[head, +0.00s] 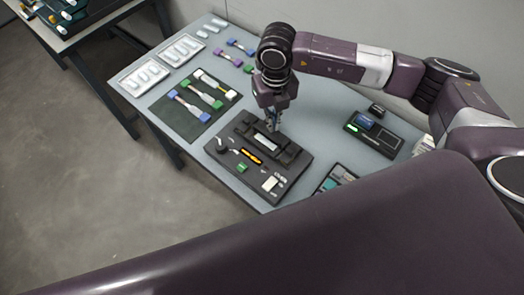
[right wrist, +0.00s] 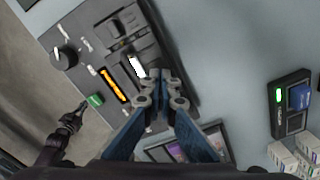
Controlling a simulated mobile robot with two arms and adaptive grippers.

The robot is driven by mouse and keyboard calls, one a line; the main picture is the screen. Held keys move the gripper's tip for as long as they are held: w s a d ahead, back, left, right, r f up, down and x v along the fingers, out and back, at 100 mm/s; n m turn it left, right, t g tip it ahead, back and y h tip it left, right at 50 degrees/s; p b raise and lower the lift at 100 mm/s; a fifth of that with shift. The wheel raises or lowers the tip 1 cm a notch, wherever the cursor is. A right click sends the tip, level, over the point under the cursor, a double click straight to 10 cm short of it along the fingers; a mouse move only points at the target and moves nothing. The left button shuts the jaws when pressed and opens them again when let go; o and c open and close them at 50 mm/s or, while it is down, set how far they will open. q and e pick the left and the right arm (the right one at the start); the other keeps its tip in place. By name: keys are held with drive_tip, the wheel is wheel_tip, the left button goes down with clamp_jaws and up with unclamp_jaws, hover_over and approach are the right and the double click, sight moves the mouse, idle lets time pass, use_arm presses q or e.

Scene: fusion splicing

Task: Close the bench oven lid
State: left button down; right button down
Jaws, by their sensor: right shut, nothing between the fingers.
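My right gripper (head: 272,124) is shut and empty, pointing down over the far right part of a black bench unit (head: 289,172) on the table. In the right wrist view its blue fingers (right wrist: 158,82) meet near the unit's edge; I cannot tell whether they touch it. The unit has a raised dark block with a pale bar, an orange strip (right wrist: 112,83), a green block (right wrist: 95,100) and a knob (right wrist: 64,56). I cannot make out which part is the oven lid. A dark gripper (right wrist: 70,122), seemingly my left, shows small at the left.
A dark mat (head: 184,126) with coloured holders and white trays (head: 141,77) lie at the left. A small tray (head: 339,177) is near the front edge. A wall stands behind.

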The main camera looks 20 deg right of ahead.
drive_tip(key=shift+r, duration=0.1)
wheel_tip(320, 180, up, 7)
drive_tip(key=d+p, duration=0.1)
drive_tip(key=p, duration=0.2)
drive_tip(key=shift+w+p, duration=0.3)
idle(0.5)
